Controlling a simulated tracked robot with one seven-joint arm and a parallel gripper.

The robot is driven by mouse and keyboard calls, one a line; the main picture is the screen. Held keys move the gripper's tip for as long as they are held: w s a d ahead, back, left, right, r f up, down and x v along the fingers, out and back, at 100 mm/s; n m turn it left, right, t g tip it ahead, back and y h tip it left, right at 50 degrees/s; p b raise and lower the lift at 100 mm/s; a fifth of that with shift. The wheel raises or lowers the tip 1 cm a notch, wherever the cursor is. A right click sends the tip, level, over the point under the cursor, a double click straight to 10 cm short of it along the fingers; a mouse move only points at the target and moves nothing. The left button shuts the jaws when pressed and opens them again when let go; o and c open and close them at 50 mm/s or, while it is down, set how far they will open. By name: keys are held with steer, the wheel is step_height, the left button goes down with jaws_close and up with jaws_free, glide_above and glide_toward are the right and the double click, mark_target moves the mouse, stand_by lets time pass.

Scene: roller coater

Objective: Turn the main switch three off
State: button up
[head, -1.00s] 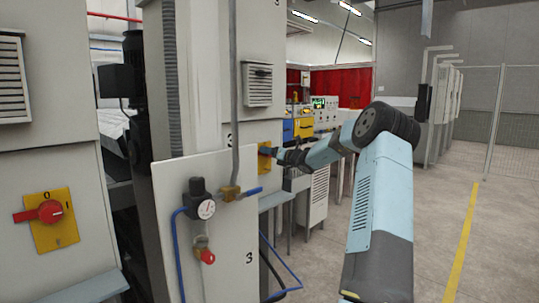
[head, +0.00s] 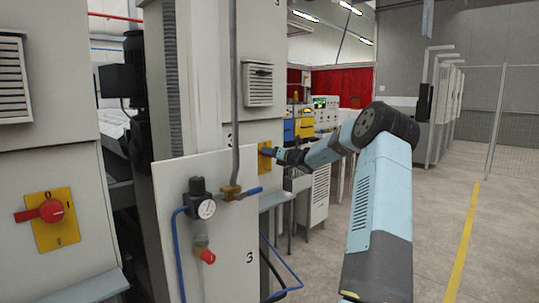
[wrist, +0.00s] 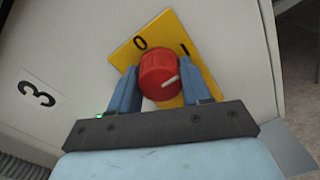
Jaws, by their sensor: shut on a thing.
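The main switch is a red round knob (wrist: 160,75) on a yellow plate (wrist: 125,57), beside a black number 3 on the cabinet in the wrist view. The plate shows a 0 at upper left and an I at upper right. The knob's white mark points right and slightly up in that view, not straight at either label. My gripper (wrist: 158,68) is shut on the knob, one blue finger on each side. In the head view, my gripper (head: 272,152) is at the yellow plate (head: 264,162); the knob is hidden there.
Another red switch (head: 51,211) on a yellow plate is on the cabinet at the left. A panel (head: 225,265) marked 3, with a gauge (head: 206,209) and blue hoses, stands in front of the switch, left of my arm. Open floor (head: 450,250) lies to the right.

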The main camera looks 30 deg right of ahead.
steer(key=shift+n, duration=0.3)
steer(key=n, duration=0.2)
steer(key=shift+n, duration=0.3)
steer(key=n, duration=1)
steer(key=shift+a+n, duration=0.1)
steer(key=shift+n, duration=0.3)
steer(key=n, duration=0.3)
steer(key=shift+f+n, duration=0.15)
steer(key=shift+n, duration=0.15)
steer(key=shift+a, duration=0.1)
steer(key=shift+f+n, duration=0.15)
steer(key=shift+n, duration=0.15)
steer(key=o, duration=1)
steer(key=shift+o, duration=0.3)
steer(key=shift+r, duration=0.2)
